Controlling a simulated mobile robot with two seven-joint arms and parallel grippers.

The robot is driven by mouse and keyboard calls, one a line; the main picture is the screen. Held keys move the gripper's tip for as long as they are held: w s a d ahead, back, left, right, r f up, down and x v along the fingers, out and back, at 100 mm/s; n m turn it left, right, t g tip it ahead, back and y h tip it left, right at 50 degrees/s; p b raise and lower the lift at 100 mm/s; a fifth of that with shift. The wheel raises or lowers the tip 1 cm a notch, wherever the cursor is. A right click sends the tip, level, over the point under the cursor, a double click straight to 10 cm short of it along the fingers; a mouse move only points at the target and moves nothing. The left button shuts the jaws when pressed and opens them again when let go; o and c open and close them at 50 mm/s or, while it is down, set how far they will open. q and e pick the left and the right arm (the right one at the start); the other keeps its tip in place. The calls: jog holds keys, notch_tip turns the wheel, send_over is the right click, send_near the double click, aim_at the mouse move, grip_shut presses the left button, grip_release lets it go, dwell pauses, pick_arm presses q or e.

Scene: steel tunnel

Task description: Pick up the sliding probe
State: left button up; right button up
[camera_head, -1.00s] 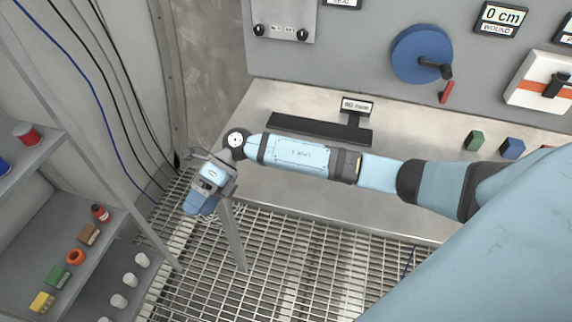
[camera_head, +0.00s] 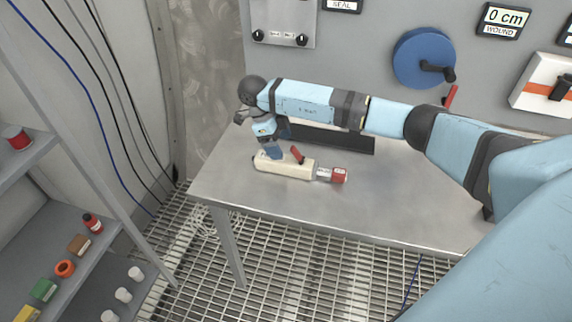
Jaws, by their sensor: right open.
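A cream-bodied device with a red end cap and a short red lever, which fits the sliding probe (camera_head: 292,168), lies on its side on the steel table (camera_head: 330,212). Its red cap points right. My right gripper (camera_head: 269,153) reaches down over the left end of the cream body. Its blue fingers are open and very close to the device; I cannot tell whether they touch or straddle it. The gripper hides a small part of that end. My left gripper is not in view.
A dark stand (camera_head: 345,138) lies behind the device, partly covered by my arm. A shelf (camera_head: 45,250) with small items stands left. The table's front is clear.

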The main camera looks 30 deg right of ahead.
aim_at(286, 159)
jog(key=x, duration=0.4)
jog(key=p+x, duration=0.1)
jog(key=x, duration=0.1)
jog(key=shift+a+f, duration=0.25)
jog(key=shift+f, duration=0.05)
jog(key=c, duration=1.1)
jog(key=shift+c, duration=0.8)
jog(key=shift+r, duration=0.15)
